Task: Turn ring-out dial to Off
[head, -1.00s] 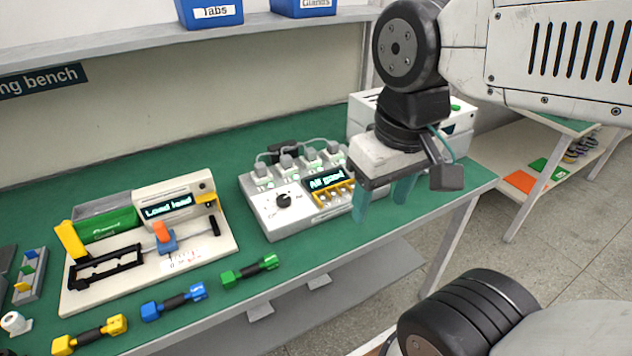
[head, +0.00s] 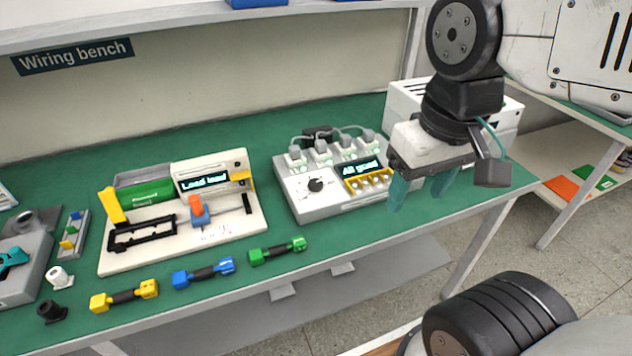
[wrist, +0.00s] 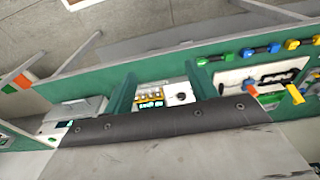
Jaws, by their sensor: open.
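The ring-out dial (head: 316,185) is a black knob on the white face of the ring-out box (head: 322,207) on the green bench. I cannot read which mark its pointer faces. The box's screen (head: 360,170) reads "All good". My gripper (head: 419,192) hangs open and empty with its teal fingers down, to the right of the dial and apart from it, near the box's right end. In the wrist view the dial (wrist: 181,97) shows between the two teal fingers, nearer the right one, with the lit screen (wrist: 151,104) beside it.
Several grey plugs with cables (head: 322,148) stand along the box's back. A crimping fixture (head: 185,250) with a "Load lead" screen stands to the left. Yellow, blue (head: 204,272) and green connectors lie along the front edge. A white machine (head: 408,95) stands behind my gripper.

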